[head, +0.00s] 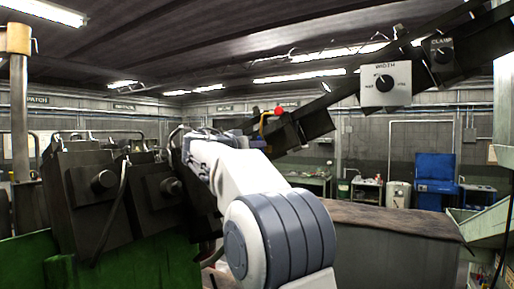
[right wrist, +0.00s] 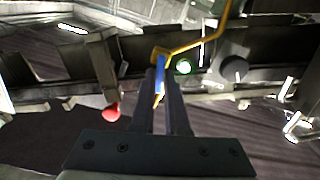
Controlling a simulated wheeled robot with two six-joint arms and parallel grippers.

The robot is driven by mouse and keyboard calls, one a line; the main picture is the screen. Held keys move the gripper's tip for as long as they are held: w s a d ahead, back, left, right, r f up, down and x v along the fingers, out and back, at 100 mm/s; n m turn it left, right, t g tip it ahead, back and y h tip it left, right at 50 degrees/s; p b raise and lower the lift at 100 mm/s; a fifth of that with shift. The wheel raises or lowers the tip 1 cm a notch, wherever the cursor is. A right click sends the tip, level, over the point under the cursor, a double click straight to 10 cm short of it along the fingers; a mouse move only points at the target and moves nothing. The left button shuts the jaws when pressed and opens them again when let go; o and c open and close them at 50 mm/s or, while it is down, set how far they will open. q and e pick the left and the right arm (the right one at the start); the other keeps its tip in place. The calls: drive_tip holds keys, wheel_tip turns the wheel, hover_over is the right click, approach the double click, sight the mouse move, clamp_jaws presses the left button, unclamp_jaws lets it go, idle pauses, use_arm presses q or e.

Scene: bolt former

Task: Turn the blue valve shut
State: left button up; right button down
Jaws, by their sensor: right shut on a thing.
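The blue valve handle (right wrist: 160,70) shows as a narrow blue bar in the right wrist view, at the end of a yellow pipe (right wrist: 203,41). My right gripper (right wrist: 161,88) is shut on the blue handle, with one dark finger on each side of it. In the head view my white and grey right arm reaches away from the lower right, and its wrist hides the fingers and the handle. A bit of the yellow pipe (head: 264,121) shows just past the wrist. My left gripper is not in view.
A red knob (right wrist: 112,112) is left of my fingers in the right wrist view. A green lamp (right wrist: 183,67) and a black dial (right wrist: 233,68) are to the right. Dark machine blocks (head: 97,182) stand at left in the head view, with a WIDTH dial (head: 385,83) at upper right.

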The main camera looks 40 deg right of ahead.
drive_tip(key=n+b, duration=0.1)
drive_tip(key=n, duration=0.4)
drive_tip(key=f+n+b, duration=0.1)
drive_tip(key=n, duration=0.4)
drive_tip(key=w+n, duration=0.1)
drive_tip(key=n, duration=0.4)
drive_tip(key=shift+a+f+b, duration=0.2)
drive_tip(key=shift+f+b, duration=0.1)
drive_tip(key=shift+b, duration=0.1)
drive_tip(key=shift+n, duration=0.3)
drive_tip(key=c, duration=0.9)
unclamp_jaws()
